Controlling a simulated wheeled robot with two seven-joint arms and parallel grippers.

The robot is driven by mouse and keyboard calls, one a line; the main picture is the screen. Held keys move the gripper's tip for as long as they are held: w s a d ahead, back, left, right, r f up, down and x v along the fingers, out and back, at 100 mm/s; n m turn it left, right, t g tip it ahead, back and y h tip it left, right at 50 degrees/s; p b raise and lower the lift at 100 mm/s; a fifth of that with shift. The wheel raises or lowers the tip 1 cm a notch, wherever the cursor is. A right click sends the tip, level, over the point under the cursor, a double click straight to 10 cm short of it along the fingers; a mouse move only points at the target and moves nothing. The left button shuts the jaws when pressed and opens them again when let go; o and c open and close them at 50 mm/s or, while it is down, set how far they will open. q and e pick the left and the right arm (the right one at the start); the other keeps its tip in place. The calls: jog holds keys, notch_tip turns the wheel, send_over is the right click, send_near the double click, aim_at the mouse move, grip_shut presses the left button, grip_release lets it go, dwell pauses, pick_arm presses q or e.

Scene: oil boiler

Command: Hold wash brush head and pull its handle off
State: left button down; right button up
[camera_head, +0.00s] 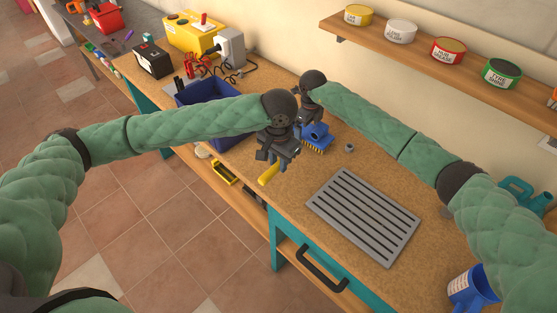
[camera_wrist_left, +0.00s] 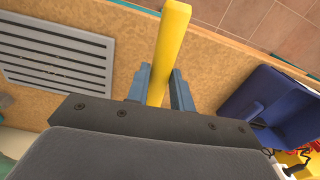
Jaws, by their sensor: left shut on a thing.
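The yellow handle (camera_head: 269,174) of the wash brush sits between the blue-grey fingers of my left gripper (camera_head: 272,156), over the front edge of the bench. In the left wrist view the handle (camera_wrist_left: 172,45) passes between the two fingers (camera_wrist_left: 160,92), which are shut on it. The blue brush head (camera_head: 318,134), with yellow bristles below, is further back to the right, at my right gripper (camera_head: 309,122). The right fingers are too small and partly hidden to show their grip.
A blue bin (camera_head: 196,98) stands left of the grippers. A grey slotted grate (camera_head: 362,214) lies to the right, with a small grey part (camera_head: 349,148) behind it. A black battery (camera_head: 152,61) and yellow case (camera_head: 190,35) stand at the far left. A shelf holds several tins.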

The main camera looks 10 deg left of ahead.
jog(key=shift+r, duration=0.1)
notch_tip(320, 180, up, 12)
dwell(0.6)
jog(key=shift+f, duration=0.2)
